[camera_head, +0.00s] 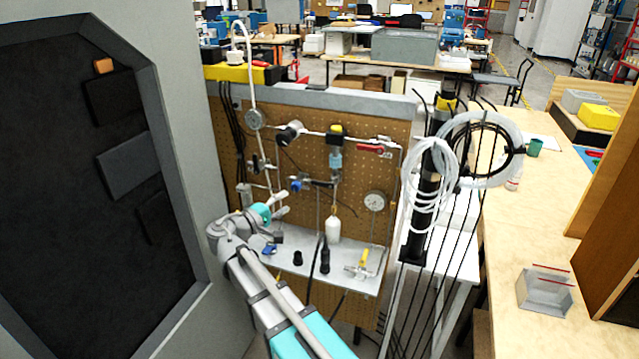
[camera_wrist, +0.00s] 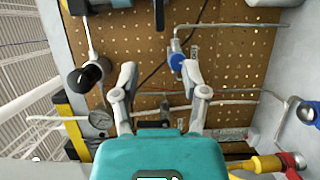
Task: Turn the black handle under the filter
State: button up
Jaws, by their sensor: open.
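My gripper (camera_head: 283,205) is open and empty in front of the pegboard. In the wrist view (camera_wrist: 160,72) its fingers are apart with bare pegboard and a dark cable behind them. A clear blue-tinted bowl under a black and yellow cap looks like the filter (camera_head: 336,160). A black handle (camera_head: 321,183) sits on the pipe beneath it; in the wrist view a black part (camera_wrist: 159,14), likely this handle, lies beyond the fingertips at the top. A blue-handled valve (camera_head: 297,185) is close by; it shows beside the right finger (camera_wrist: 176,62).
A black knob (camera_head: 289,133), a round gauge (camera_head: 254,119) and a red-handled valve (camera_head: 371,148) are on the pegboard (camera_head: 300,105). Another gauge (camera_head: 375,201) hangs lower right. A metal shelf (camera_head: 345,265) with small fittings juts out below. Coiled white tubing (camera_head: 430,185) stands right.

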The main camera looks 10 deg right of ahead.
aim_at(317, 184)
jog(key=shift+d, duration=0.15)
jog(key=shift+x, duration=6.8)
grip_shut()
